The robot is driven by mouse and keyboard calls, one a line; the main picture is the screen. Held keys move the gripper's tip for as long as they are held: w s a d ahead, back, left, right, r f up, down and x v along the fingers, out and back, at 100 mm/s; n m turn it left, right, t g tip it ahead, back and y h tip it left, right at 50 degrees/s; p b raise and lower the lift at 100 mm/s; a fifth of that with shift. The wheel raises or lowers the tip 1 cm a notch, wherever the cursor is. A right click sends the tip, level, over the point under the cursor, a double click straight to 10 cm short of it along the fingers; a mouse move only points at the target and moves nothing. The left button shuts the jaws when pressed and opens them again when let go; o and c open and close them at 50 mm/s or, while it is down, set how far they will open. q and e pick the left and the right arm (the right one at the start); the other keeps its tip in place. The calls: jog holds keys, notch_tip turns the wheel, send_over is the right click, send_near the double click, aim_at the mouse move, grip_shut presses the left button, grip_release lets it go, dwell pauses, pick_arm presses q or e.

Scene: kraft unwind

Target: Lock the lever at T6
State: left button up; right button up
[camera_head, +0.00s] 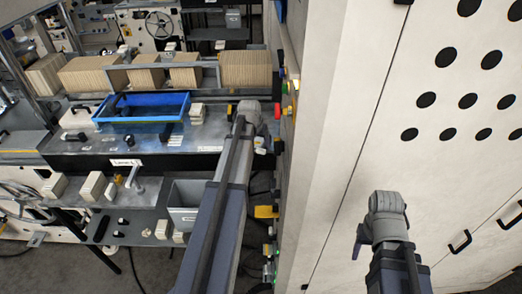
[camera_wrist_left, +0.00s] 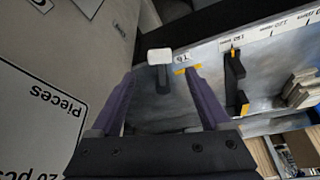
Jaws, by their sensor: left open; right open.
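In the left wrist view, a lever (camera_wrist_left: 161,72) with a pale block-shaped head and a dark stem stands on a grey metal panel (camera_wrist_left: 205,110). A small white tag (camera_wrist_left: 183,58) is beside it; its writing is too small to read surely. My left gripper (camera_wrist_left: 160,80) is open, its two purple fingers spread to either side below the lever's head, with no clear contact. In the head view my left gripper (camera_head: 252,112) is at the metal bench's right end, by the tall pale cabinet; I cannot pick out the lever there. My right gripper (camera_head: 387,205) is open and empty before the cabinet.
A black handle (camera_wrist_left: 235,82) stands right of the lever in the wrist view. In the head view, a blue tray (camera_head: 143,122) and several kraft stacks (camera_head: 246,67) lie at the bench. The cabinet (camera_head: 345,120) walls off the right side.

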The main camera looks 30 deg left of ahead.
aim_at(261, 149)
pick_arm(q)
jog(key=b+x, duration=0.5)
jog(key=x, duration=0.1)
jog(key=shift+f, duration=0.15)
jog(key=shift+c, duration=0.2)
grip_shut()
dwell(0.3)
dwell(0.8)
